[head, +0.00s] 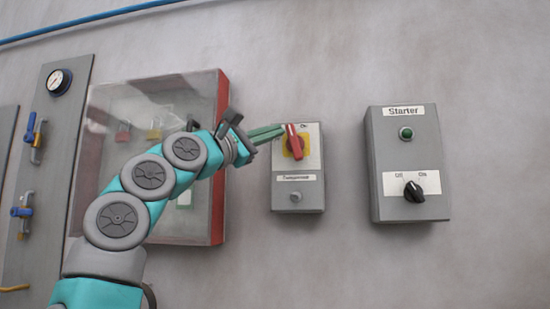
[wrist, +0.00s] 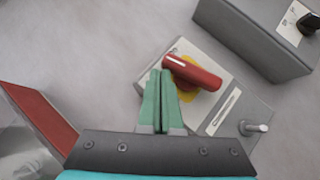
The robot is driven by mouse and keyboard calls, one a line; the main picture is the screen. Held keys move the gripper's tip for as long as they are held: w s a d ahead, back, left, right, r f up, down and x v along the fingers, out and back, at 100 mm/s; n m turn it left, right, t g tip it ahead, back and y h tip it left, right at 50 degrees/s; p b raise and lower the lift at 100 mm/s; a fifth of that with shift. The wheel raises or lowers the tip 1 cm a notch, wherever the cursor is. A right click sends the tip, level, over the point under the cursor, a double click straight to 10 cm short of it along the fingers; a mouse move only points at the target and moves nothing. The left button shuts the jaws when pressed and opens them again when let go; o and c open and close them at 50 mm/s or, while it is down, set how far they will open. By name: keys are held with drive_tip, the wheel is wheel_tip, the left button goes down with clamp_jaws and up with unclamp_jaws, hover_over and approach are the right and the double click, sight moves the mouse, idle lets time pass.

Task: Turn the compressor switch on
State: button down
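The compressor switch is a grey box (head: 298,195) on the wall, with a label reading roughly "Compressor". Its red handle (head: 294,142) sits on a yellow disc and stands close to upright, tilted slightly, its top just left of a small "On" mark. In the wrist view the red handle (wrist: 195,74) has a white line at one end. My gripper (head: 283,131) has green fingers pressed together, with nothing seen between them. The fingertips (wrist: 160,72) are beside the white-marked end of the handle; I cannot tell whether they touch it.
A grey Starter box (head: 405,165) with a green lamp and black knob is to the right. A clear-fronted cabinet with a red edge (head: 220,160) stands behind my arm. A panel with a gauge (head: 59,82) and blue-handled valves is at far left.

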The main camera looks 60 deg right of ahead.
drive_tip(key=shift+s+d+r+p, duration=0.1)
drive_tip(key=shift+s+r+p, duration=0.15)
drive_tip(key=shift+r+p, duration=0.2)
idle(0.5)
